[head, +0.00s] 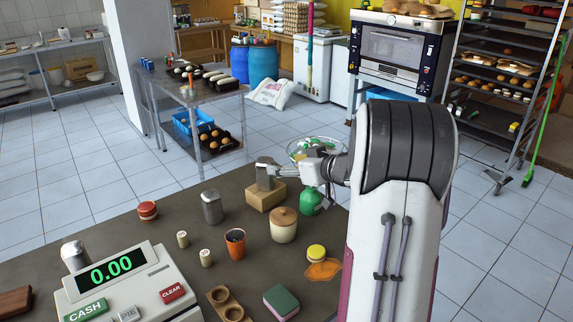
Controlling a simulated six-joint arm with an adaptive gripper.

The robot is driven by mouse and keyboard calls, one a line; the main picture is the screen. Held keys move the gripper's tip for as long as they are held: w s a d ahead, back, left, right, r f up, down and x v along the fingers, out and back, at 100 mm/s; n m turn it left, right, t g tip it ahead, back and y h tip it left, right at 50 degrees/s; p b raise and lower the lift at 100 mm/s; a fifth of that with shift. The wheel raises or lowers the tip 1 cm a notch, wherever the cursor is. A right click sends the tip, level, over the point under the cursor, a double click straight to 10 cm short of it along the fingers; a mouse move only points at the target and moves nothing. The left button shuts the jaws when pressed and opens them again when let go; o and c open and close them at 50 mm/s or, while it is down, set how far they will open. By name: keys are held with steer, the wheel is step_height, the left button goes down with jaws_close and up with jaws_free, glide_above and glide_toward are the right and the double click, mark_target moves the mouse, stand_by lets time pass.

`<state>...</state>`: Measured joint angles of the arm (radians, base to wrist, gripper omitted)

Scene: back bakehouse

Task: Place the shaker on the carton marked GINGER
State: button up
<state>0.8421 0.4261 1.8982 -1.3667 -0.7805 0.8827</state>
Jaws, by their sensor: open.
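A small brown carton (262,199) stands on the dark counter; no lettering on it can be read from here. My gripper (272,169) is at the carton, reaching in from the right. A grey upright piece shows at the gripper's end, over the carton's top; I cannot tell whether it is a shaker between the jaws or a finger. A grey metal shaker-like canister (211,207) stands upright on the counter, left of the carton and apart from it. Another silvery canister (75,256) stands behind the till at the left.
A lidded cream jar (283,226) and an orange cup (235,243) stand in front of the carton. A green bottle (312,203) is right of it under my arm. Small pale pots, a red-banded stack (147,211), a sponge (281,302) and a till (130,285) share the counter.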

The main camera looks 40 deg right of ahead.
stand_by(0.6)
steer(key=s+a+r+m+g+h, duration=0.2)
steer(key=s+a+r+h, duration=0.4)
steer(key=a+r, duration=0.5)
steer(key=s+a+f+n+g+y, duration=0.1)
steer(key=s+a+f+g+y, duration=0.2)
steer(key=s+a, duration=0.9)
steer(key=s+a+f+n+g+y, duration=0.1)
steer(key=s+a+f+g+y, duration=0.2)
steer(key=s+a, duration=0.9)
steer(key=s+f, duration=0.3)
steer(key=shift+s, duration=0.25)
